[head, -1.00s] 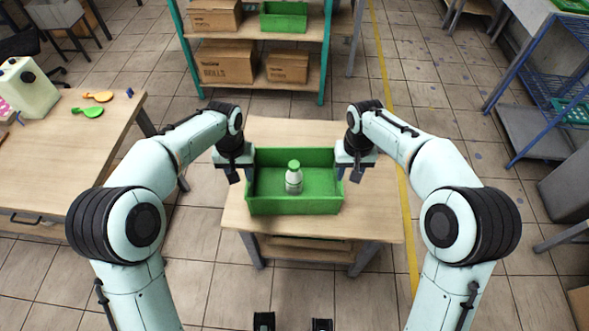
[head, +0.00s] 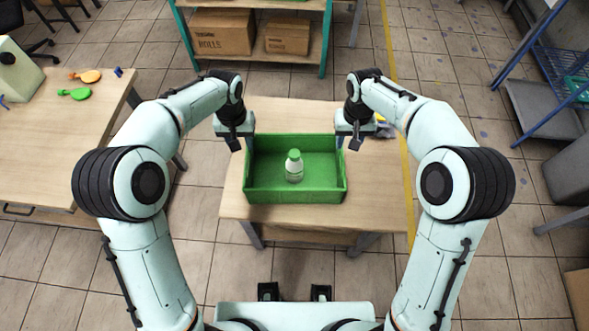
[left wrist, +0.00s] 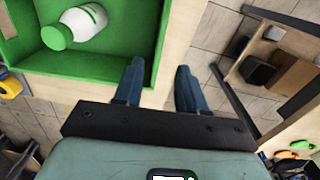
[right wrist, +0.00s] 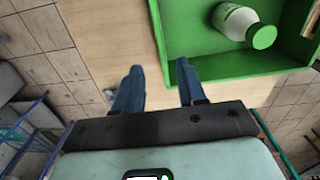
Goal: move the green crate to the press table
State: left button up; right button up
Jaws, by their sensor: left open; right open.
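The green crate (head: 296,197) stands on a small wooden table (head: 380,215), with a white bottle with a green cap (head: 293,167) upright inside. My left gripper (head: 236,147) is open and empty at the crate's left end. In the left wrist view its fingers (left wrist: 158,75) appear on either side of the line of the crate's end wall (left wrist: 158,40). My right gripper (head: 356,146) is open and empty at the right end. In the right wrist view its fingers (right wrist: 158,75) likewise flank the near wall (right wrist: 163,45). I cannot tell whether either gripper touches the crate.
A shelf with cardboard boxes (head: 222,32) stands behind. A blue metal rack (head: 550,75) is at the right. Tiled floor is free around the small table.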

aim_at(246, 159)
pick_arm(q)
notch_tip(246, 159, down, 11)
jog(key=shift+r, duration=0.1)
pick_arm(e)
notch_tip(246, 159, down, 11)
jog(key=shift+r, duration=0.1)
pick_arm(q)
grip_shut()
pick_arm(e)
grip_shut()
